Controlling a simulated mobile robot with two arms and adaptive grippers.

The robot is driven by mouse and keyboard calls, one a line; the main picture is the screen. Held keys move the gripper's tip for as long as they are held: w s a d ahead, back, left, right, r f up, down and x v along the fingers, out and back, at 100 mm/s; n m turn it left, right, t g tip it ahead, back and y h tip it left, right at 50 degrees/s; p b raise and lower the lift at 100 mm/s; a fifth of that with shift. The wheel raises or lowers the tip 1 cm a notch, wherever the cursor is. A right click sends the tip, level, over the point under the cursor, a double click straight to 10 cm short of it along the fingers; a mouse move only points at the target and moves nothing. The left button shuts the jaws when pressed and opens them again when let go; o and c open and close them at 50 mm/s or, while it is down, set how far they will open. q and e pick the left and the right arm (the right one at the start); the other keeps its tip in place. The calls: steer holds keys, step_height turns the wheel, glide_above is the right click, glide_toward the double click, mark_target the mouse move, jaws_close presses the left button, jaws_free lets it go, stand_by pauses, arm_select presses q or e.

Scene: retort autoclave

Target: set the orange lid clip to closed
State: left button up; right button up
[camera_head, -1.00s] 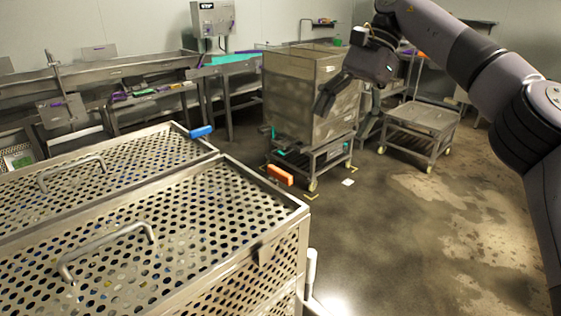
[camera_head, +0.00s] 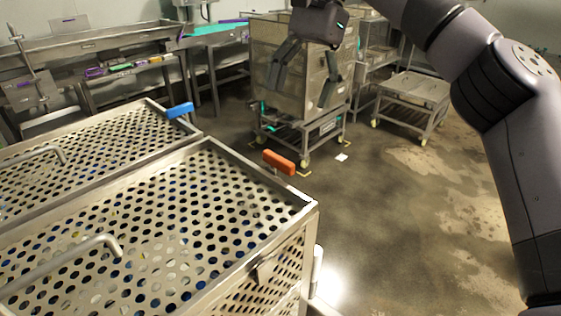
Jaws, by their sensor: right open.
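The orange lid clip (camera_head: 280,161) stands up at the far edge of the nearer perforated basket lid (camera_head: 150,225), close to its far right corner. My right gripper (camera_head: 303,92) hangs above and beyond the clip, fingers spread and pointing down. It is open and empty, with a gap between it and the clip. My left gripper is not in view.
A blue clip (camera_head: 180,110) sits on the second basket's lid at the left. A bar handle (camera_head: 70,265) rises from the nearer lid. A metal bin on a wheeled cart (camera_head: 275,125) stands behind my gripper.

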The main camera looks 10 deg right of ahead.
steer(key=b, duration=0.1)
glide_toward(279, 157)
steer(key=p+x, duration=0.1)
steer(key=x, duration=0.4)
steer(key=shift+w+f, duration=0.1)
steer(key=shift+p+x, duration=0.4)
steer(key=shift+x, duration=0.7)
steer(key=shift+s+a+f, duration=0.15)
steer(key=shift+s+f, duration=0.1)
steer(key=shift+a+f, duration=0.15)
steer(key=shift+f, duration=0.2)
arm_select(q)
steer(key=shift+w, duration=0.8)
arm_select(e)
steer(key=shift+c, duration=0.4)
